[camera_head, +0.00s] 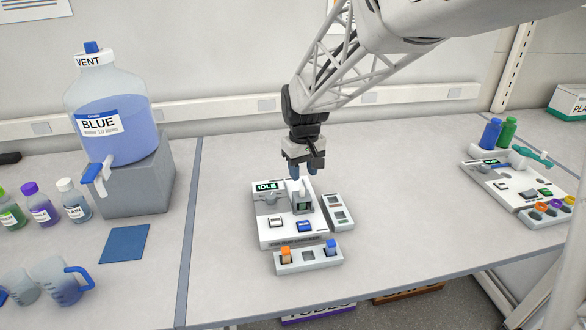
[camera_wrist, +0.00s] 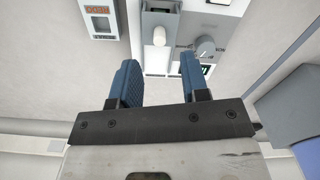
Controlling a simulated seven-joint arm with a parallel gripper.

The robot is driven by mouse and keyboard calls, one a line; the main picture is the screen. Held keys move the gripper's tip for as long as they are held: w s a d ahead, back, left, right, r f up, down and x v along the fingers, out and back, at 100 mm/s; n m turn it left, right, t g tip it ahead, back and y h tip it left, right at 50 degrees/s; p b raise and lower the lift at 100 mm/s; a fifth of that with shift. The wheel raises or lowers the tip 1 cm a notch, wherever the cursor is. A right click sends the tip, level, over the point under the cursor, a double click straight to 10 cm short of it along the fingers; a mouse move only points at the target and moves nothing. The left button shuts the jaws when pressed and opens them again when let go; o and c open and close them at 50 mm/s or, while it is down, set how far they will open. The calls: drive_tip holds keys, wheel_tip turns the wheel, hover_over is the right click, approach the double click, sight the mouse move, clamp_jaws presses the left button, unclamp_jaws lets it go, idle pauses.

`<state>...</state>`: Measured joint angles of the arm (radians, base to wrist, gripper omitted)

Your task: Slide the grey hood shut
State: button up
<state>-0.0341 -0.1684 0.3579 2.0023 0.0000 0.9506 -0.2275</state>
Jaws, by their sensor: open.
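The small grey hood (camera_head: 302,203) sits on a white instrument (camera_head: 268,237) whose screen reads IDLE, in the middle of the bench. A pale upright knob stands at the hood; it shows in the wrist view as a white rounded peg (camera_wrist: 159,36) in front of the grey hood (camera_wrist: 160,17). My gripper (camera_head: 303,174) points down just above and behind the hood. In the wrist view its blue fingers (camera_wrist: 160,70) are open and empty, one on each side of the knob's line, apart from it. How far the hood is open is too small to tell.
A rack (camera_head: 308,256) with an orange-capped and a blue-capped vial stands in front of the instrument. The large BLUE vent bottle (camera_head: 117,118) stands left; another instrument (camera_head: 505,185) stands right. Bench between is clear.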

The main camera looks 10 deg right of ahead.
drive_tip(key=shift+r, duration=0.75)
drive_tip(key=shift+s, duration=0.15)
drive_tip(key=s+d+r+m+t, duration=0.1)
drive_tip(key=s+r, duration=0.1)
drive_tip(key=s, duration=1.2)
drive_tip(key=s+d+r+m+t, duration=0.1)
drive_tip(key=s+r+m, duration=0.1)
drive_tip(key=s, duration=1.3)
drive_tip(key=shift+s+d+r+t, duration=0.15)
drive_tip(key=shift+d+r+t, duration=0.05)
drive_tip(key=shift+r+t, duration=0.1)
